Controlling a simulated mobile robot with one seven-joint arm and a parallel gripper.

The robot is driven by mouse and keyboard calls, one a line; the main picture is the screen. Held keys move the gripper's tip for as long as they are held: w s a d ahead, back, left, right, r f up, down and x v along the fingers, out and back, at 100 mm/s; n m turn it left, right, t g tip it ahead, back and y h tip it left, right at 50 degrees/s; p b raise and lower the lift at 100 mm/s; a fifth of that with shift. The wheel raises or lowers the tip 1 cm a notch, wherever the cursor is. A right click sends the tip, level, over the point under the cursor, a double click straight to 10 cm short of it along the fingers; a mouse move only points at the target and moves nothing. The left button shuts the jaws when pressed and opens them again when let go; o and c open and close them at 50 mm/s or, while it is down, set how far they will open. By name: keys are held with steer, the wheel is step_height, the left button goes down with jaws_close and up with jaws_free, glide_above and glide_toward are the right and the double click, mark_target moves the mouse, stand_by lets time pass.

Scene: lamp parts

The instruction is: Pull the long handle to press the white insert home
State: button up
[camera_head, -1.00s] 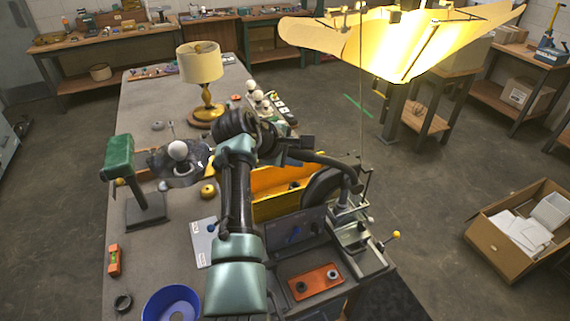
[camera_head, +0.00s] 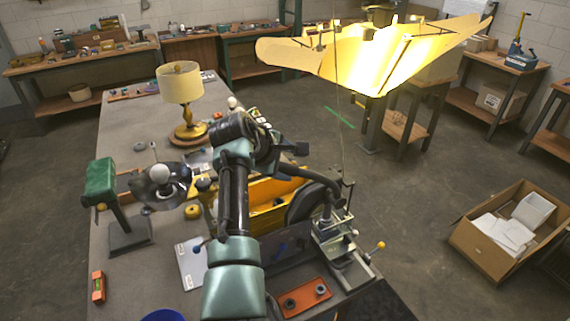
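A hand press (camera_head: 335,232) stands at the right front corner of the grey bench. A lever with a yellow ball knob (camera_head: 380,245) sticks out to its right; it looks like the long handle. I cannot make out the white insert. My dark and teal arm rises from the bottom middle and bends at the top. What looks like my gripper (camera_head: 301,148) is a small dark shape behind the bend, apart from the lever. Its fingers are too small and dark to read.
A yellow bin (camera_head: 268,198) and an orange tray (camera_head: 300,298) lie near the press. A glowing lampshade (camera_head: 385,50) hangs above. A green-headed stand (camera_head: 101,185) and a table lamp (camera_head: 181,85) stand on the bench. A cardboard box (camera_head: 487,250) sits on the open floor at right.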

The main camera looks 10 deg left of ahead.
steer(key=shift+a, duration=0.1)
steer(key=shift+s, duration=0.1)
steer(key=shift+s+a, duration=0.1)
steer(key=b+v, duration=0.4)
steer(key=v, duration=0.8)
steer(key=shift+s+r+b, duration=0.2)
steer(key=shift+b, duration=0.1)
